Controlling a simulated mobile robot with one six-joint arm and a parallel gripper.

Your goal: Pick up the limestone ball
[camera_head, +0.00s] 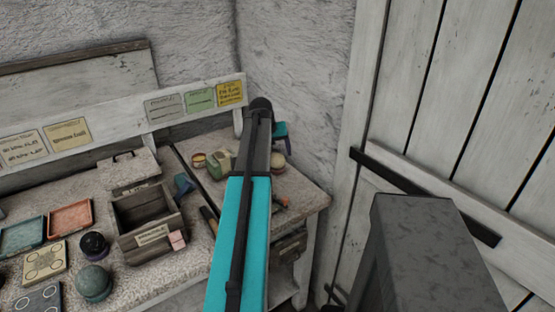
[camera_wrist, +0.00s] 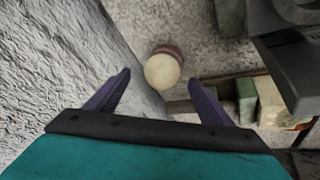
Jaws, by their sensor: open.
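A pale cream ball (camera_wrist: 162,71), which looks like the limestone ball, rests on a reddish-brown base in the wrist view. In the head view a beige round thing (camera_head: 277,163), seemingly the same ball, sits near the far right corner of the bench. My gripper (camera_wrist: 160,79) is open, its two purple fingers apart with the ball showing between and beyond their tips. Nothing is held. In the head view my gripper (camera_head: 286,148) is partly hidden behind my arm, above the ball.
The speckled bench (camera_head: 310,192) ends by a rough plaster wall (camera_head: 290,60). A greenish block-like object (camera_head: 219,164) stands left of the ball. A wooden box (camera_head: 150,222), trays and a grey-green sphere (camera_head: 94,281) occupy the left part. A plank door (camera_head: 450,100) is at right.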

